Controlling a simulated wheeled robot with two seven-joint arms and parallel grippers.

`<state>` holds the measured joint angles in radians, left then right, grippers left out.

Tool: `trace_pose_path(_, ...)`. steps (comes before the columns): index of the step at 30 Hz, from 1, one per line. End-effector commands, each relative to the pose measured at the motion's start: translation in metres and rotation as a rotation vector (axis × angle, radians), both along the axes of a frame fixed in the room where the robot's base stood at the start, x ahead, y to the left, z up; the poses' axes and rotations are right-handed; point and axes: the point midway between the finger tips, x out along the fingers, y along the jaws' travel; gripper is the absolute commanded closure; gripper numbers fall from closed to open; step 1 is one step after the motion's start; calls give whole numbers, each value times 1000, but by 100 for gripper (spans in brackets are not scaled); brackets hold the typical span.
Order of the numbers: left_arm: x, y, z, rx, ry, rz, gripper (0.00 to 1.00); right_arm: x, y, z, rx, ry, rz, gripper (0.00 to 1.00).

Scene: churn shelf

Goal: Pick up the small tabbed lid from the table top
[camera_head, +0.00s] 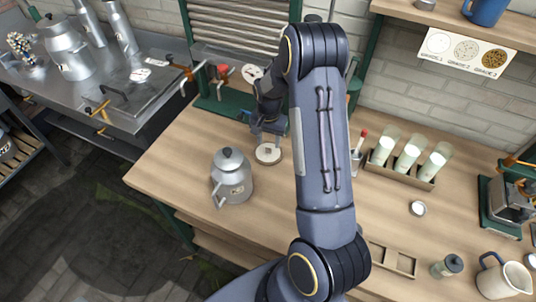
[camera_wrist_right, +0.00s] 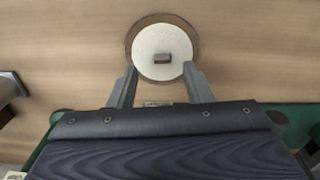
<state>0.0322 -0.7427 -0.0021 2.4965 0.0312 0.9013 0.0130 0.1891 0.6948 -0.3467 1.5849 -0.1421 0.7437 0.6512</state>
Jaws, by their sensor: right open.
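A small round lid (camera_head: 268,155) with a pale top, a brownish rim and a small block-like tab at its centre lies flat on the wooden table top (camera_head: 175,150). It also shows in the right wrist view (camera_wrist_right: 150,38). My right gripper (camera_head: 266,138) is just behind the lid in the head view. In the right wrist view its two fingers (camera_wrist_right: 160,68) are apart and reach to the near edge of the lid, with the tab beyond the fingertips. Nothing is held. I cannot tell the exact height of the fingers. My left gripper is not in view.
A metal lidded can (camera_head: 231,178) stands close by, left and in front of the lid. My right arm covers the table's middle. To its right are a rack (camera_head: 400,175) of milky tubes, a small round white item (camera_head: 418,208) and a cream jug (camera_head: 503,280).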

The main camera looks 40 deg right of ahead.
Motion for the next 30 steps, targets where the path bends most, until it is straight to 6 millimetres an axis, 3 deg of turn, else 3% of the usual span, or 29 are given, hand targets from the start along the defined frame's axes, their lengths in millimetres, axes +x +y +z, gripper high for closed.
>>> trace_pose_path(9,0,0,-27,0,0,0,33,4,-2,-46,0,0,0,55)
trace_pose_path(17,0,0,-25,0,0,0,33,4,-2,-46,0,0,0,56)
trace_pose_path(27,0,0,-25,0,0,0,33,4,-2,-46,1,-1,0,100)
trace_pose_path(30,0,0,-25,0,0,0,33,4,-2,-45,1,-1,0,100)
